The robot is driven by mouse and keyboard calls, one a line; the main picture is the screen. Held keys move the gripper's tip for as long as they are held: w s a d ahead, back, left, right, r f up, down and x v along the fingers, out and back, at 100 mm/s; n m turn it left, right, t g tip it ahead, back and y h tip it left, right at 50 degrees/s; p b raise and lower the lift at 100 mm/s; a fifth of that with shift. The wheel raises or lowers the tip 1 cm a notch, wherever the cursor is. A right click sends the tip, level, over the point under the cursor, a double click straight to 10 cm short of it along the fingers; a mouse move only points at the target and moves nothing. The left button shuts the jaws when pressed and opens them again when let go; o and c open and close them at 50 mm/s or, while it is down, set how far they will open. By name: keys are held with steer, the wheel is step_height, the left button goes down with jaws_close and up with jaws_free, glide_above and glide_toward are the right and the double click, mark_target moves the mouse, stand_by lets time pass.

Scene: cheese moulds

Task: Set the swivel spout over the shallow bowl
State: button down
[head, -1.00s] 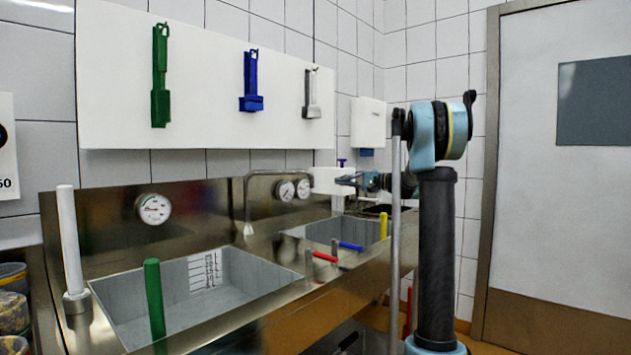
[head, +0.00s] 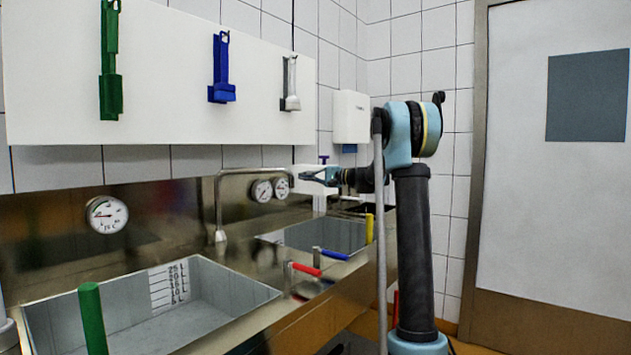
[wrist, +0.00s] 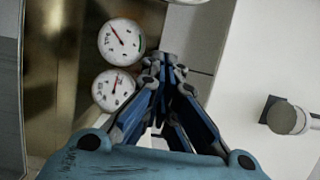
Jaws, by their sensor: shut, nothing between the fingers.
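The right bowl (head: 340,234) is smaller in view; I cannot tell which bowl is shallower. My gripper (head: 304,175) is shut and empty, right of the gauges and clear of the spout's downpipe. In the wrist view its fingertips (wrist: 163,62) meet beside two gauges. A metallic piece at the top edge there is cut off.
Red (head: 306,268) and blue (head: 334,255) lever handles stand at the front between the bowls. A green post (head: 93,318) stands at the left bowl and a yellow one (head: 369,228) at the right bowl. A dial thermometer (head: 106,215) is on the splashback.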

steer(key=shift+s+a, duration=0.65)
steer(key=shift+s, duration=0.2)
steer(key=shift+s+a, duration=0.6)
steer(key=shift+s, duration=0.2)
